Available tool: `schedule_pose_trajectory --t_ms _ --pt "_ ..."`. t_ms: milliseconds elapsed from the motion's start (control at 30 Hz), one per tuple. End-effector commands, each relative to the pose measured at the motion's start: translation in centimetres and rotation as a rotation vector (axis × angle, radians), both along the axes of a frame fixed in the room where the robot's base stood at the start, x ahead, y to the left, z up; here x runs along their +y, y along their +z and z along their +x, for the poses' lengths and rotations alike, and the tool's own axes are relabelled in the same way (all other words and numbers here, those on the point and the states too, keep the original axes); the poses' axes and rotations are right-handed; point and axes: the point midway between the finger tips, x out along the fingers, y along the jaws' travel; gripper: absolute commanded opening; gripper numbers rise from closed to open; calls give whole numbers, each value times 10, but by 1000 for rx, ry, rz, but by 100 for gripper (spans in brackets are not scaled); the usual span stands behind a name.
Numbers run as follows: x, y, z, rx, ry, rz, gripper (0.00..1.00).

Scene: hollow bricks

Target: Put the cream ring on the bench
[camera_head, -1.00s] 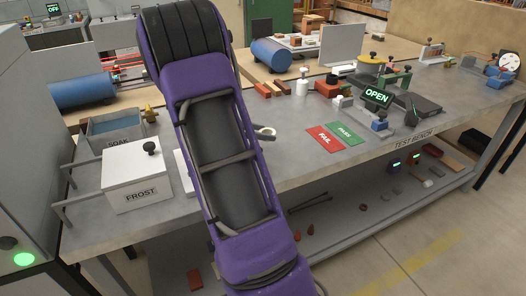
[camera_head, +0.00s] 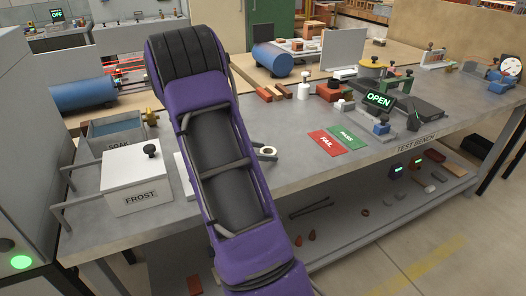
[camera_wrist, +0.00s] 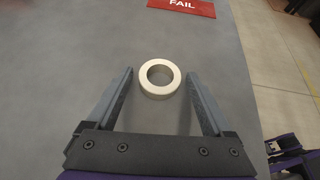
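The cream ring (camera_wrist: 160,91) is a thick, pale ring with a round hole. It lies flat on the grey test bench (camera_wrist: 95,45) in the wrist view. My gripper (camera_wrist: 160,73) is open, with one finger on each side of the ring and a narrow gap on both sides. In the head view the ring (camera_head: 268,150) shows just right of my purple arm, on the bench (camera_head: 290,180) left of the red FAIL mat. A grey finger shows beside it; the rest of my gripper is hidden behind my arm.
The red FAIL mat (camera_head: 326,141) and green PASS mat (camera_head: 347,136) lie right of the ring. The white FROST box (camera_head: 135,185) and SOAK basin (camera_head: 112,136) stand at the left. Bottles, bricks and devices stand farther back. Bench around the ring is clear.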

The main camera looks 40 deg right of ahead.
Motion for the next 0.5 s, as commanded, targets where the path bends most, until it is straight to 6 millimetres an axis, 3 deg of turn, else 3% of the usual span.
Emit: schedule_pose_trajectory --t_ms 367,500 --pt "0 5 0 -1 0 0 94" --pt "14 13 4 -2 4 -1 94"
